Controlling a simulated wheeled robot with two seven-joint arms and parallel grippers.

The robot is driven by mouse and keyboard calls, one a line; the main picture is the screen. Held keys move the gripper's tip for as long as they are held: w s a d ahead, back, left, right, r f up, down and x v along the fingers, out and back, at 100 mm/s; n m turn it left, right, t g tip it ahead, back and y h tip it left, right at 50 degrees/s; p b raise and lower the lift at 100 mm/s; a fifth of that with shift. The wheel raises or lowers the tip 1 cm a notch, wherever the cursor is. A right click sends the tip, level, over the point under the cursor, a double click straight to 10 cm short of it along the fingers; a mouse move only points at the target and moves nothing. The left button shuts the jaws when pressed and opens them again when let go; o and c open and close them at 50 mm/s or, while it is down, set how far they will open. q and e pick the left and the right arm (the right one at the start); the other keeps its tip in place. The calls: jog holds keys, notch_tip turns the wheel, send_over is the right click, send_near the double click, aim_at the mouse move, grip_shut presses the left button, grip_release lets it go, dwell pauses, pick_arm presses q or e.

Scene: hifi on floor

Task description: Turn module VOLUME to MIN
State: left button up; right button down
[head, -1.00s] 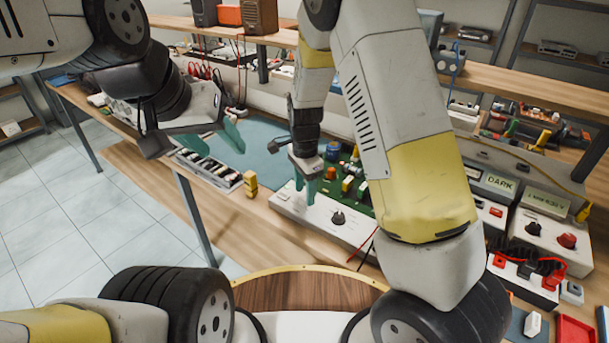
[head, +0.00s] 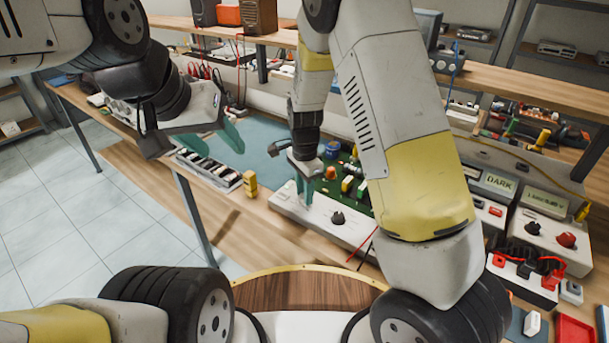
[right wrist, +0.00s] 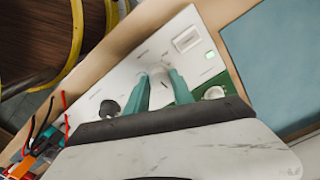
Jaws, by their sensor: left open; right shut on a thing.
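The module is a white panel (head: 283,204) on the workbench, with a black knob (head: 338,218) on its top. My right gripper (head: 305,200) points down onto the panel. In the right wrist view its teal fingertips (right wrist: 158,74) are closed around a pale knob, mostly hidden between them. Labels are too small to read. My left gripper (head: 203,140) is open and empty, above the bench at the left, away from the panel.
A green circuit board (head: 345,178) with parts lies directly behind the panel. Instruments with displays (head: 500,184) stand at the right. A red lead runs beside the panel's right end.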

jog(key=n, duration=1.1)
jog(key=shift+n, duration=0.3)
jog(key=n, duration=0.3)
jog(key=shift+n, duration=0.4)
jog(key=n, duration=0.4)
jog(key=shift+a+n, duration=0.1)
jog(key=shift+n, duration=2.7)
